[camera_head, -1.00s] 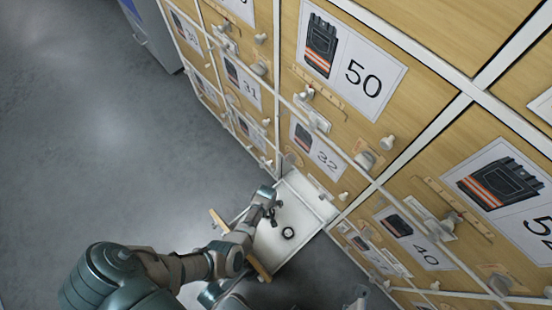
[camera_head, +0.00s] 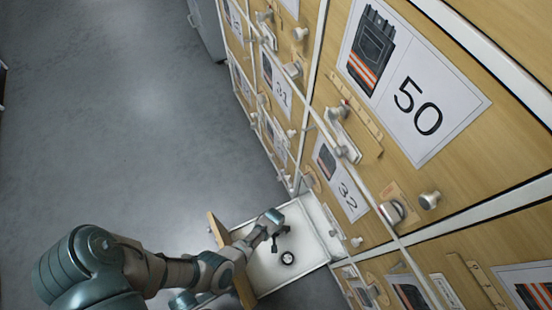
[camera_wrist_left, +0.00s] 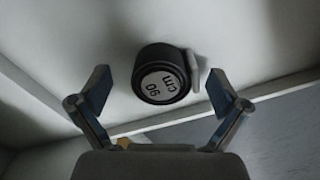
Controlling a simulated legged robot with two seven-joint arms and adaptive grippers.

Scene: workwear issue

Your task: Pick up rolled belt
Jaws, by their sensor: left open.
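The rolled belt (camera_wrist_left: 162,78) is a small black roll with a pale round face marked "90 cm". It lies in the white open drawer, and in the head view the belt (camera_head: 288,257) is a small dark ring on the drawer floor. My left gripper (camera_wrist_left: 165,85) is open, with one finger on each side of the belt in the wrist view; I see no contact. In the head view my left gripper (camera_head: 280,238) is over the drawer, just above the belt in the picture. My right gripper does not show.
The open drawer (camera_head: 262,283) has white walls and a wooden front (camera_head: 218,230) beside my arm. A wall of numbered wooden drawers (camera_head: 440,60) with knobs and picture labels stands at the right. Open grey floor (camera_head: 110,110) lies at the left.

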